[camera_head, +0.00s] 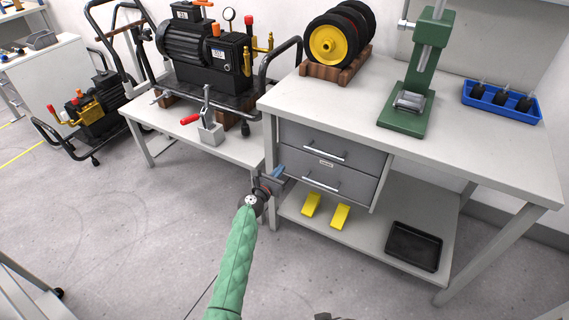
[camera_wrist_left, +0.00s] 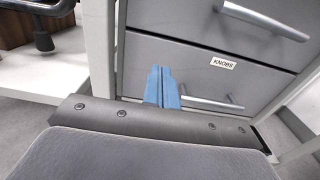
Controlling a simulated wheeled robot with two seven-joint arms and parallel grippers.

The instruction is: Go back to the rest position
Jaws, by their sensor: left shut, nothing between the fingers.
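My left gripper (camera_head: 279,173) reaches forward on its green-sleeved arm, in front of the left side of the grey drawer unit (camera_head: 372,191) under the workbench. Its blue fingertips, also in the left wrist view (camera_wrist_left: 162,88), are together and hold nothing. They point at the lower drawer (camera_wrist_left: 190,75), left of its handle (camera_wrist_left: 212,103). Both drawers look shut, and a "KNOBS" label (camera_wrist_left: 223,62) shows in the wrist view. My right gripper cannot be made out in the head view; only a small dark part shows at the bottom edge.
The workbench (camera_head: 455,145) carries a green press (camera_head: 420,75), a blue tray (camera_head: 535,113) and black-and-yellow wheels (camera_head: 330,43). Its lower shelf (camera_head: 365,240) holds yellow blocks (camera_head: 340,216) and a black tray (camera_head: 413,247). A pump (camera_head: 205,60) stands at the left. Open floor lies left of my arm.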

